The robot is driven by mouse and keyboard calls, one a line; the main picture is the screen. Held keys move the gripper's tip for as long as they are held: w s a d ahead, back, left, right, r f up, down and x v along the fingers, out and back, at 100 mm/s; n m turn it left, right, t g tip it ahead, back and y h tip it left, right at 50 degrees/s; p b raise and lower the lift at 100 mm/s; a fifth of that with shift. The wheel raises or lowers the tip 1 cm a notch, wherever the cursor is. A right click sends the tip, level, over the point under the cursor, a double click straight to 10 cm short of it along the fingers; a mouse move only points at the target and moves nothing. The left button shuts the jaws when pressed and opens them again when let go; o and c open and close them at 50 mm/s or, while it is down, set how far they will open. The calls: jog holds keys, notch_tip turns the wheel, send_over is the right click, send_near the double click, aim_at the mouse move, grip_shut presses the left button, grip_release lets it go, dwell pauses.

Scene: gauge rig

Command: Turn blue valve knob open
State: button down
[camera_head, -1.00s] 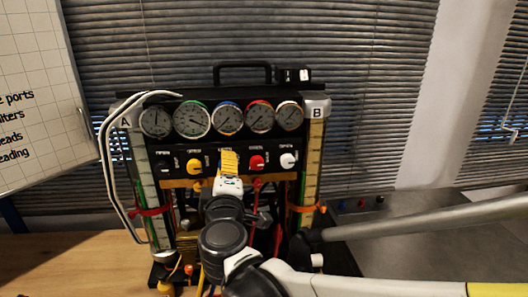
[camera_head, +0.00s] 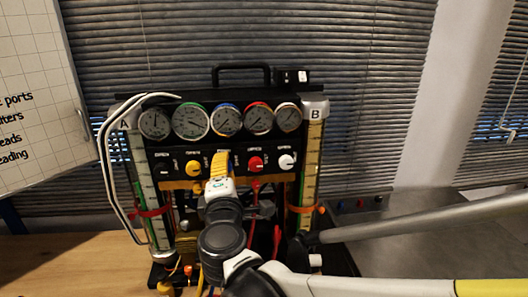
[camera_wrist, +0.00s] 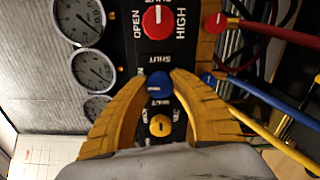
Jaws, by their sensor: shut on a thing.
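The blue valve knob (camera_wrist: 158,83) sits on the black panel between the red and yellow knobs. In the wrist view it lies between the tips of my two yellow fingers, and its sides are partly covered. My gripper (camera_wrist: 162,76) is shut on it. In the head view my gripper (camera_head: 222,158) reaches the panel below the middle gauge and hides the blue knob. I cannot read the knob's pointer.
The red knob (camera_head: 255,163), yellow knob (camera_head: 194,167) and white knob (camera_head: 286,161) are close beside my gripper. A row of gauges (camera_head: 228,119) stands above. Coloured hoses (camera_wrist: 262,97) run from the ports below the knobs. A whiteboard (camera_head: 38,95) is at the left.

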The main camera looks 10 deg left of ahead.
jog(key=c, duration=1.1)
grip_release()
jog(key=shift+o, duration=0.2)
jog(key=shift+s, duration=0.15)
jog(key=v, duration=1.1)
jog(key=shift+s, duration=0.35)
